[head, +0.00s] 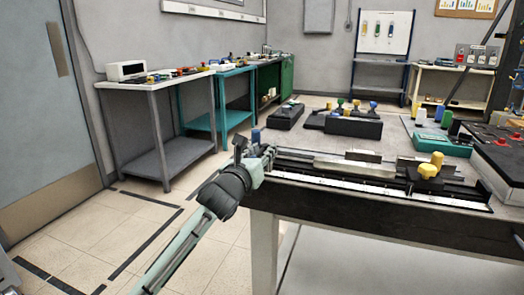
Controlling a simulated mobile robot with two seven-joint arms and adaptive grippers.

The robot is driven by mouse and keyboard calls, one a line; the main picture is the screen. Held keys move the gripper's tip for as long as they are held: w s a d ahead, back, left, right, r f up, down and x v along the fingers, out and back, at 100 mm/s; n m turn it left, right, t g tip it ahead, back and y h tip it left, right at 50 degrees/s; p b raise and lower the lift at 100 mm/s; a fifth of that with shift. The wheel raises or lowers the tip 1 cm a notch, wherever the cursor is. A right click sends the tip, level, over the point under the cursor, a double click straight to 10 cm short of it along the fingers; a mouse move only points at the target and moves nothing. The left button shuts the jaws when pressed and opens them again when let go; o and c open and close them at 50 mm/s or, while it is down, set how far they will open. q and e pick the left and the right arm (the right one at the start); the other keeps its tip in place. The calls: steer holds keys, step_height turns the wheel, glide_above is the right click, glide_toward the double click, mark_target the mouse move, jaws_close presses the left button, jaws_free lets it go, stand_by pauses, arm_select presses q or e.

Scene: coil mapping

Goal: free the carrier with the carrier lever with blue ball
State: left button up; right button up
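A blue ball knob (256,134) shows at the left end of a long dark bench rail (335,184), at the near left corner of the workbench. The lever below it is mostly hidden by my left gripper (255,152). The gripper is right at this end of the rail, just below and in front of the blue knob. Whether it touches the lever, and how its fingers stand, I cannot make out. A metal block, perhaps part of the carrier (356,166), lies along the rail to the right. My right gripper is not in view.
Black fixtures with coloured knobs (343,124) stand at the back of the bench. A green box (446,143) and bottles stand at right. Floor left of the bench is clear.

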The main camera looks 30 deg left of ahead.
arm_select(q)
steer(key=shift+w, duration=0.1)
jaws_close()
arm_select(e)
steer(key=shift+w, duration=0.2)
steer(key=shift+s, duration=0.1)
